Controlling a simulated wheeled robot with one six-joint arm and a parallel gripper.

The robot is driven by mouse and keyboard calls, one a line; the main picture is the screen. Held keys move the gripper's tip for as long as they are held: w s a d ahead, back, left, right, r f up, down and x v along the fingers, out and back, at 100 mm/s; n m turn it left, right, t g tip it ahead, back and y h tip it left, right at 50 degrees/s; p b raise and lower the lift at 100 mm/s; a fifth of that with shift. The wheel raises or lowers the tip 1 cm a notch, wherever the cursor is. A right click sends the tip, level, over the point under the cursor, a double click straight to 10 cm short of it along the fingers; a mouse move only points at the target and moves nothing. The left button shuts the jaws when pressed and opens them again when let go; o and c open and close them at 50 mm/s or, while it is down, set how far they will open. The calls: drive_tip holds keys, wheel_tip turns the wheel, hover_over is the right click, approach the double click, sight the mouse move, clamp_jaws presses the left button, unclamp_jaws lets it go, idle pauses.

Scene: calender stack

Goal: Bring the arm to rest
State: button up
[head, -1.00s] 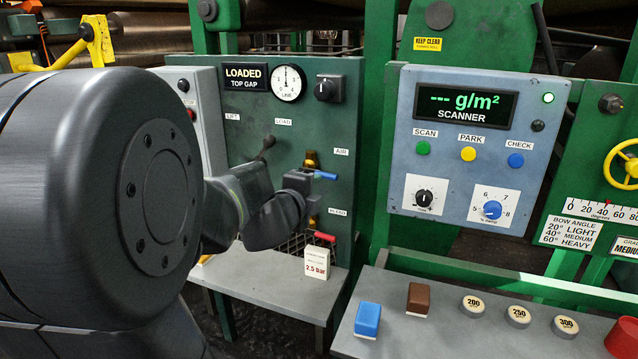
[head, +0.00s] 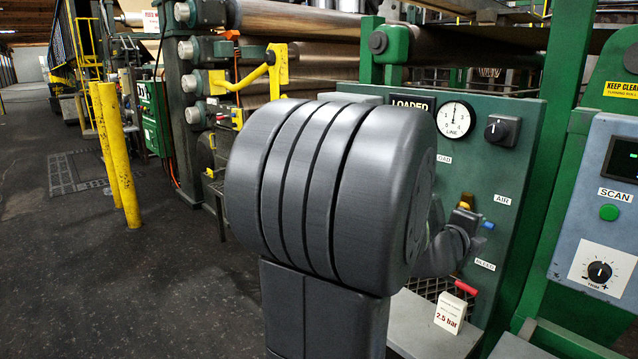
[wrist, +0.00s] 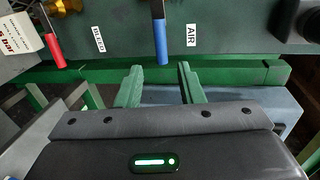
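My gripper (wrist: 157,72) shows two green fingers apart in the wrist view, with nothing held between them. The blue AIR handle (wrist: 161,42) lies ahead, in line with the gap; how far off it is, I cannot tell. The red BLEED handle (wrist: 53,48) is to its left. In the head view my dark arm fills the middle and its wrist is bent near the green valve panel (head: 500,130). The blue handle (head: 488,226) shows just right of my wrist there. My fingers cannot be made out in that view.
A line gauge (head: 455,119) and a black knob (head: 502,130) are on the panel. A white 2.5 bar card (head: 450,313) stands on the shelf below. The scanner box (head: 600,225) is at right. Yellow posts (head: 119,155) stand at left, with open floor (head: 110,270) around them.

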sight(488, 223)
drive_tip(key=x, duration=0.8)
drive_tip(key=shift+d, duration=0.1)
drive_tip(key=p+v, duration=0.1)
drive_tip(key=v, duration=1.2)
drive_tip(key=x, duration=1.3)
drive_tip(key=shift+w+d+r, duration=0.1)
drive_tip(key=shift+r, duration=0.2)
drive_tip(key=shift+r+n, duration=0.35)
drive_tip(key=shift+n, duration=0.15)
drive_tip(key=shift+p, duration=0.4)
